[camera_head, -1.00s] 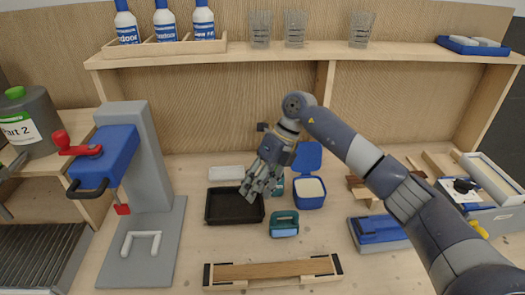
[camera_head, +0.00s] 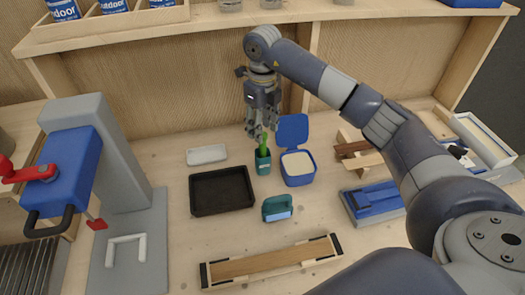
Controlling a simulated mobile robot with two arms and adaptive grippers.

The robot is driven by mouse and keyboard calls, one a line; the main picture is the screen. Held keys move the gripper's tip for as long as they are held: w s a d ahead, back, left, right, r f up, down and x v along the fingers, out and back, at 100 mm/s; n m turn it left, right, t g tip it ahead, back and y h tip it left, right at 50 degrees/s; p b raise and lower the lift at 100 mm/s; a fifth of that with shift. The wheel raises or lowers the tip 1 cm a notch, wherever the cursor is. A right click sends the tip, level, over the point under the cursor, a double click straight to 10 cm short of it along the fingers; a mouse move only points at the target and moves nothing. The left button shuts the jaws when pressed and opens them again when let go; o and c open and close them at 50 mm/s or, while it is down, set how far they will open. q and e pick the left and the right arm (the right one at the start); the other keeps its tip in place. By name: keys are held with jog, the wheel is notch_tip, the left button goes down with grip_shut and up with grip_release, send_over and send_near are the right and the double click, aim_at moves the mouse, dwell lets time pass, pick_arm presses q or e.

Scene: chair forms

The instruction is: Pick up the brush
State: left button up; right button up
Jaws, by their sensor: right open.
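The brush (camera_head: 264,147) shows as a bright green handle standing upright in a small teal cup (camera_head: 263,165) on the workbench. Its lower end is hidden inside the cup. My right gripper (camera_head: 262,135) points down right over the brush, with its fingers open around or just in front of the handle's upper end; I cannot tell which. My left gripper is not in view.
A blue open-lidded box (camera_head: 298,180) stands close to the right of the cup. A black tray (camera_head: 221,207) lies to the left, with a white block (camera_head: 206,154) behind it. A teal-handled tool (camera_head: 277,208) lies in front. A shelf (camera_head: 190,28) runs above.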

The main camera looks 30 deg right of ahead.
aim_at(262, 148)
jog(key=f+p, duration=0.2)
jog(key=f, duration=0.1)
jog(key=shift+s+a+f, duration=0.15)
jog(key=shift+s, duration=0.2)
jog(key=shift+f, duration=0.6)
jog(key=shift+c, duration=1.3)
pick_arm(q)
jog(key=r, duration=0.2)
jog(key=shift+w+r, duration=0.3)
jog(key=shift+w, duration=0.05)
pick_arm(e)
grip_shut()
